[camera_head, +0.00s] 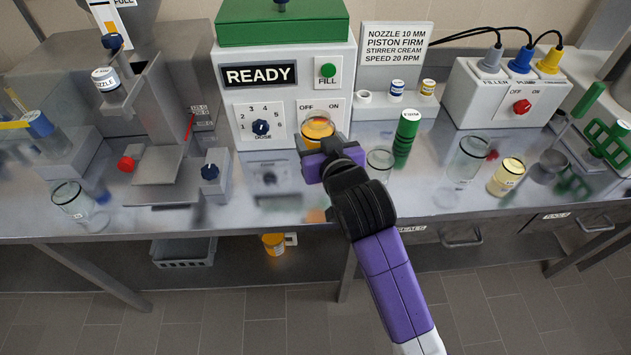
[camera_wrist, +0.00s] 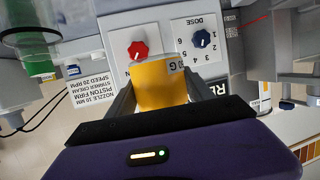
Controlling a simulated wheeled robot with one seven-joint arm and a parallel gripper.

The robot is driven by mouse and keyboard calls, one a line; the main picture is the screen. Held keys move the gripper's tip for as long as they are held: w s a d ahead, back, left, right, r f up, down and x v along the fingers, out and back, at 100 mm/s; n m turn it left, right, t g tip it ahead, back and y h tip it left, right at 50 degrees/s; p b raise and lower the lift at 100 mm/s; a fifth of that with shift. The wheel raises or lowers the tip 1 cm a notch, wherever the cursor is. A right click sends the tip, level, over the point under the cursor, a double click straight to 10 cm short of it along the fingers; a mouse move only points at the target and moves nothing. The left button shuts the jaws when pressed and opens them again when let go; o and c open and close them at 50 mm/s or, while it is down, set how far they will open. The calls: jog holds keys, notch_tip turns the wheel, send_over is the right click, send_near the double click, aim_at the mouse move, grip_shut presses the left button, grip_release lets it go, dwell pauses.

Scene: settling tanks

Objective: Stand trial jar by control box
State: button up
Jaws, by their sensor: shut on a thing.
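An orange-filled jar (camera_head: 318,127), likely the trial jar, is held in my gripper (camera_head: 322,146) in front of the white control box (camera_head: 288,78) marked READY. In the wrist view the jar (camera_wrist: 158,85) sits between the two fingers of my gripper (camera_wrist: 158,98), with part of a label ending in G at its edge. Behind it are the box's red knob (camera_wrist: 137,49) and blue DOSE knob (camera_wrist: 203,39). The jar looks roughly upright. My gripper hides its lower part in the head view, so I cannot tell whether it touches the counter.
An empty glass jar (camera_head: 380,163) and a green cylinder (camera_head: 406,138) stand close on the right. Farther right are a larger glass jar (camera_head: 468,158) and a yellow jar (camera_head: 507,177). The filling machine (camera_head: 165,130) is left. Counter (camera_head: 265,215) in front of the box is clear.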

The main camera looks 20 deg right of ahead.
aim_at(317, 189)
notch_tip(317, 189, down, 13)
jog(key=shift+f, duration=0.15)
dwell(0.4)
jog(key=shift+f, duration=0.15)
jog(key=o, duration=1.5)
jog(key=shift+s+r, duration=0.1)
jog(key=shift+r, duration=0.1)
jog(key=b+v, duration=0.1)
jog(key=v, duration=1)
jog(key=shift+s, duration=0.35)
